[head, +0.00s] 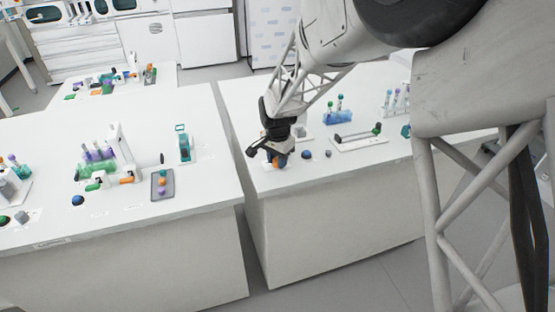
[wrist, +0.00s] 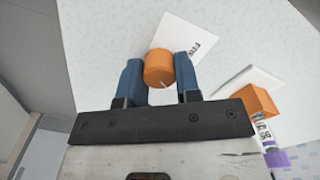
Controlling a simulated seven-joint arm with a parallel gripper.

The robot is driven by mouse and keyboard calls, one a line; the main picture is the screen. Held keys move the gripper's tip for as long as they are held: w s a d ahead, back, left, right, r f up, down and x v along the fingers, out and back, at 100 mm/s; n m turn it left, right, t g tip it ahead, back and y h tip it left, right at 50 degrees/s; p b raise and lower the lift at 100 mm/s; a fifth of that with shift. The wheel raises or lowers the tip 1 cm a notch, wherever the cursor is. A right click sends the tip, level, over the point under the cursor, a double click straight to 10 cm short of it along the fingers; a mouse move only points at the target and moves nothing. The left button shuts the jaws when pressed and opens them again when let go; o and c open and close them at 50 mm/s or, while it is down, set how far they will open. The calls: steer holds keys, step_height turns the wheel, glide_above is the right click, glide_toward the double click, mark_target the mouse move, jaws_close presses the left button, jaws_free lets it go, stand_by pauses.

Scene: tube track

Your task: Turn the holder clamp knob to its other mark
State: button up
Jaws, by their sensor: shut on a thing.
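An orange round knob (wrist: 159,66), which I take to be the holder clamp knob, sits between the two blue fingers of my gripper (wrist: 158,80) in the wrist view. The fingers are shut on its sides. A thin pale line shows on the knob's near side. A white card (wrist: 187,38) with dark print lies beside the knob; the print is too small to read. In the head view my gripper (head: 277,158) is down at the near left part of the right bench, and it mostly hides the knob.
An orange block (wrist: 254,101) stands right of my gripper, near a second white plate (wrist: 250,80). On the right bench, a blue ball (head: 306,154) and a grey ball (head: 328,154) lie close by. Behind are a blue tube rack (head: 338,117) and a dark-barred device (head: 357,135).

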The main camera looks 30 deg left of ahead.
steer(key=o, duration=0.9)
steer(key=shift+r, duration=0.1)
steer(key=shift+r, duration=3.75)
steer(key=shift+r, duration=0.1)
